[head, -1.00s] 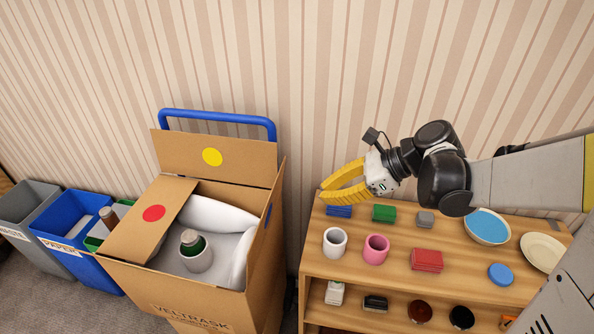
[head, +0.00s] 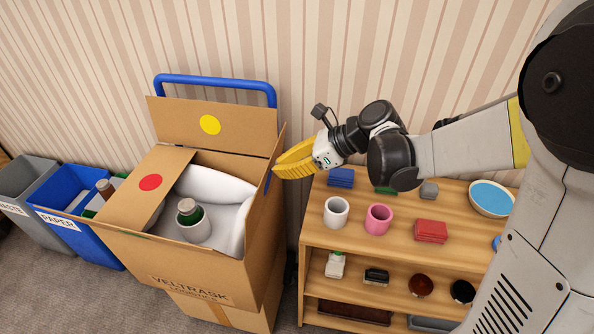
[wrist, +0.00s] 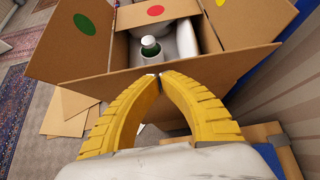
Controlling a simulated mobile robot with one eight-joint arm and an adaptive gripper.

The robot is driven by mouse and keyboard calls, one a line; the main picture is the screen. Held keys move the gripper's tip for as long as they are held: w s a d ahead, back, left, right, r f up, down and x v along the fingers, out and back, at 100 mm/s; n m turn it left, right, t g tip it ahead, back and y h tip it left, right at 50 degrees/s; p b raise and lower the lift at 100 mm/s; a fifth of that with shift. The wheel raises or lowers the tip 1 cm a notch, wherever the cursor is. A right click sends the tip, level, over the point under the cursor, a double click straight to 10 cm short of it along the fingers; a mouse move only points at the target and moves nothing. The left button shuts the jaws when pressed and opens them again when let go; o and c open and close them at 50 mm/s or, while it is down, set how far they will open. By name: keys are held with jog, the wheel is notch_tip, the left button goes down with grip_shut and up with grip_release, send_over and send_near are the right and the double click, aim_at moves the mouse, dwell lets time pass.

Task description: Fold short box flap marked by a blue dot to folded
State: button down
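The cardboard box (head: 200,275) is open at the top. Its short right flap with the blue dot (head: 268,183) stands up, near vertical. In the wrist view this flap (wrist: 140,78) is seen from outside and its dot is hidden. The opposite short flap, with a red dot (head: 150,182), lies inward over the opening. The long back flap with a yellow dot (head: 210,125) stands up. The long flap with a green dot (wrist: 85,24) leans outward. My gripper (head: 277,172) is shut and empty, its tips close to the outer side of the blue-dot flap; contact cannot be told.
A bottle (head: 188,212) and white padding (head: 215,187) are in the box. A blue handle (head: 215,82) rises behind it. A wooden shelf (head: 312,232) with mugs, blocks and a bowl stands right. Bins (head: 75,235) stand left.

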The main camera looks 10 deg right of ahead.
jog(key=shift+w+a, duration=0.1)
jog(key=shift+a, duration=0.15)
jog(key=shift+r, duration=0.1)
